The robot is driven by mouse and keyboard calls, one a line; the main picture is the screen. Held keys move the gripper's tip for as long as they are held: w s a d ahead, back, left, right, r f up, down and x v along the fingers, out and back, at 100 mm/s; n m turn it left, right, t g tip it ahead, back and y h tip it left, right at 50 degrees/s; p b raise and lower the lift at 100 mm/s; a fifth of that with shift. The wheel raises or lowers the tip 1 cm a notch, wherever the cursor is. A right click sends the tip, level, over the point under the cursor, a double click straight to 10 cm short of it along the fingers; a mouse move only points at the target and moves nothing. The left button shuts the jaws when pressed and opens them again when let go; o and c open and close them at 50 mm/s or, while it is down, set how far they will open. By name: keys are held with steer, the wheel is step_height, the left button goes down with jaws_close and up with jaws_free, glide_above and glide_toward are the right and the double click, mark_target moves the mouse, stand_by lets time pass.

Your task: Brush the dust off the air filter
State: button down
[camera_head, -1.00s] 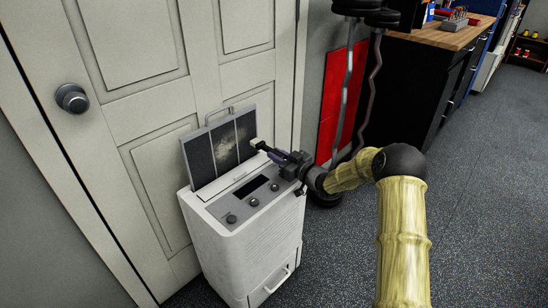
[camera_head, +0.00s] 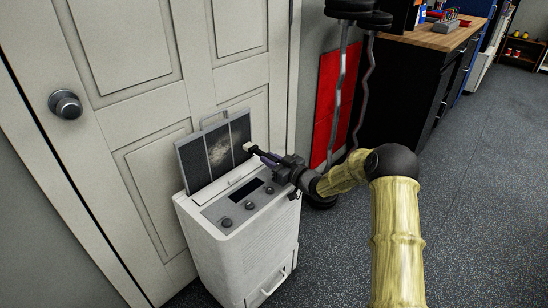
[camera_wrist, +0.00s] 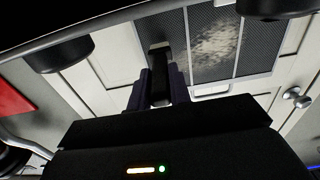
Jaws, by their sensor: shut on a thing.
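The air filter (camera_head: 193,165) stands upright in the top of a white dehumidifier-like unit (camera_head: 238,240). It has a grey frame and dark mesh panels. A pale dust patch (camera_head: 220,149) covers much of its middle panel and also shows in the wrist view (camera_wrist: 215,42). My gripper (camera_head: 271,159) is shut on a brush with a pale tip (camera_head: 248,147), at the filter's right edge. Whether the tip touches the filter cannot be told. In the wrist view, my fingers (camera_wrist: 159,88) hold the brush's dark handle (camera_wrist: 158,62); its bristles are not clear.
The unit stands against a white panelled door (camera_head: 120,90) with a dark knob (camera_head: 65,103). A red panel (camera_head: 325,105) and a weight rack (camera_head: 346,85) are to the right. A black workbench (camera_head: 405,95) stands farther back. The carpet (camera_head: 480,190) at right is clear.

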steer(key=shift+s+a, duration=0.45)
steer(key=shift+s+a, duration=1.15)
steer(key=shift+s, duration=0.25)
steer(key=shift+s+a+b, duration=0.3)
steer(key=shift+s+a, duration=1.05)
steer(key=shift+s, duration=0.05)
steer(key=shift+s+a, duration=0.2)
steer(key=shift+s+a+b, duration=0.15)
steer(key=shift+s+a, duration=0.35)
steer(key=shift+s, duration=0.15)
steer(key=shift+s+a+b, duration=0.15)
steer(key=shift+s+a, duration=0.3)
steer(key=shift+s, duration=0.2)
